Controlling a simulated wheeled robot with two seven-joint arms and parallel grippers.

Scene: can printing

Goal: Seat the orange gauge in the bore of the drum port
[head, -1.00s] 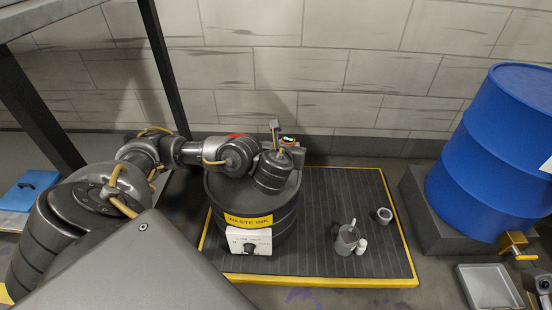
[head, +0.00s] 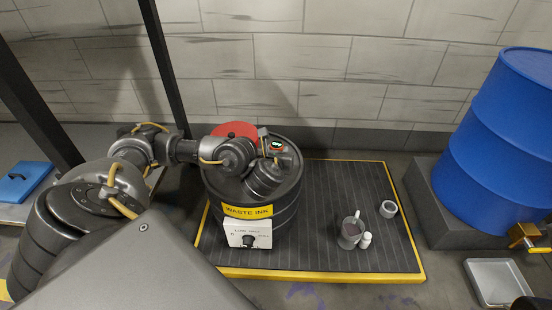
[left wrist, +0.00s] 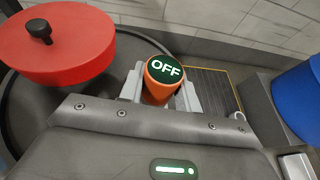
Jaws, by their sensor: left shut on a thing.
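The orange gauge (left wrist: 160,95) has a dark green top marked OFF. My left gripper (left wrist: 161,88) is shut on it, with a pale finger on each side. In the head view the gauge (head: 276,146) shows only as a small dark green and orange spot above the drum's top. The black drum (head: 275,218) carries a yellow WASTE INK label and a white box with a knob. The drum port and its bore are hidden behind my gripper and the gauge, so I cannot tell whether the gauge touches them. My right gripper is not clearly in view.
A red lid (left wrist: 60,40) with a black knob lies on the drum's top beside the gripper. The drum stands on a ribbed, yellow-edged platform (head: 345,185) with a cup (head: 350,234) and a ring (head: 388,209). A blue drum (head: 500,135) and a grey tray (head: 497,282) are at the right.

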